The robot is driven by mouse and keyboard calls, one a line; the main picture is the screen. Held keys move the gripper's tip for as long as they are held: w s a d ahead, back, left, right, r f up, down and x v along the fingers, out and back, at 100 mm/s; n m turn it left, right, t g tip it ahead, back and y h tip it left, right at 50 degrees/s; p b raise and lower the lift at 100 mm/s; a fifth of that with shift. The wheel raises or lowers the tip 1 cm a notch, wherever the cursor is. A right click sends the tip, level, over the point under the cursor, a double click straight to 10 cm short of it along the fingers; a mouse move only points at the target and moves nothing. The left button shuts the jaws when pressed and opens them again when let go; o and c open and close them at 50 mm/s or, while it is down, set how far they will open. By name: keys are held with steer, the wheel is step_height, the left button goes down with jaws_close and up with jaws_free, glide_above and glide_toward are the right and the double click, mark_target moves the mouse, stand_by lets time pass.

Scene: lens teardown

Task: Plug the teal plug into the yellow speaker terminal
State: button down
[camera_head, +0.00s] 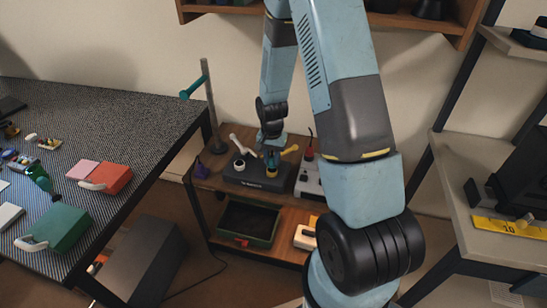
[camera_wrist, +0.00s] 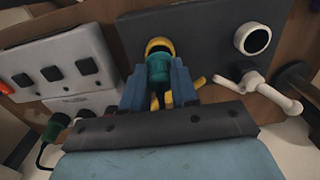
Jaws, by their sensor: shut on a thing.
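My gripper (camera_wrist: 159,84) is shut on the teal plug (camera_wrist: 158,70), with one finger on each side of it. The plug's far end meets the yellow speaker terminal (camera_wrist: 158,45), whose ring shows just beyond it. I cannot tell how deep the plug sits in the ring. The terminal is on a dark speaker box (camera_wrist: 205,28). In the head view my gripper (camera_head: 271,148) is over the right part of that dark box (camera_head: 256,183), and the plug is small there.
A white-ringed terminal (camera_wrist: 252,38) and a white lever-like part (camera_wrist: 272,92) are beside the plug. A grey switch box (camera_wrist: 60,62) stands close on the other side.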

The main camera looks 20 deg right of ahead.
steer(key=shift+f, duration=1.15)
stand_by(0.9)
steer(key=c, duration=0.8)
jaws_free()
steer(key=s+r+n+t, duration=0.1)
steer(key=s+r, duration=0.2)
steer(key=r, duration=0.8)
steer(key=s+r+n+t, duration=0.1)
steer(key=s+r, duration=0.2)
steer(key=r, duration=0.7)
steer(key=s+r+n+t, duration=0.1)
steer(key=s+r, duration=0.2)
steer(key=r, duration=0.8)
steer(key=s+r+n+t, duration=0.1)
steer(key=s+r, duration=0.2)
steer(key=s, duration=0.2)
steer(key=s+r+n, duration=0.1)
steer(key=s+r, duration=0.3)
steer(key=s, duration=0.1)
steer(key=s+r+n+t, duration=0.1)
steer(key=s+r, duration=0.2)
steer(key=s, duration=0.3)
steer(key=shift+d+r+n+t, duration=0.3)
steer(key=shift+r+n, duration=0.1)
